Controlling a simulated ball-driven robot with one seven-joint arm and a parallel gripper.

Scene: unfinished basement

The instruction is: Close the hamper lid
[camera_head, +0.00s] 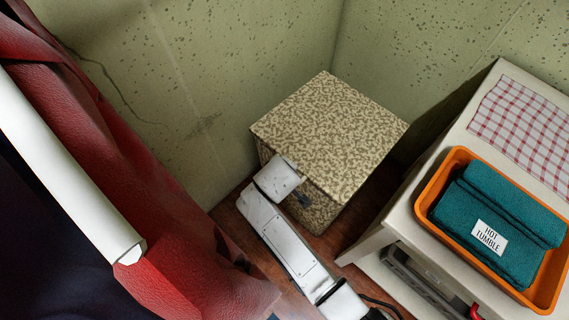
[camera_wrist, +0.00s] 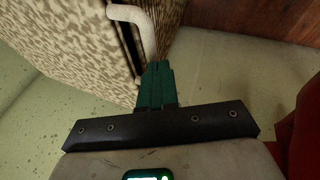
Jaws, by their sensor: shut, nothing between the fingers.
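The hamper (camera_head: 318,195) is a box with a mottled tan and brown pattern, standing in the corner. Its lid (camera_head: 325,125) lies roughly flat over the top in the head view. In the wrist view, a dark line runs between two mottled surfaces (camera_wrist: 70,45); whether it is a gap or a shadow I cannot tell. A pale curved handle (camera_wrist: 146,28) stands out from the hamper there. My gripper (camera_head: 303,199) is at the hamper's near side, below the lid's edge. Its green fingers (camera_wrist: 157,68) are together and empty, close to the handle; contact is unclear.
A white cabinet (camera_head: 405,225) stands to the right, carrying an orange tray (camera_head: 424,200) with teal towels (camera_head: 500,225) and a checked cloth (camera_head: 525,125). A red cloth-like surface (camera_head: 110,150) and white bar (camera_head: 65,165) fill the left. Speckled walls stand close behind the hamper.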

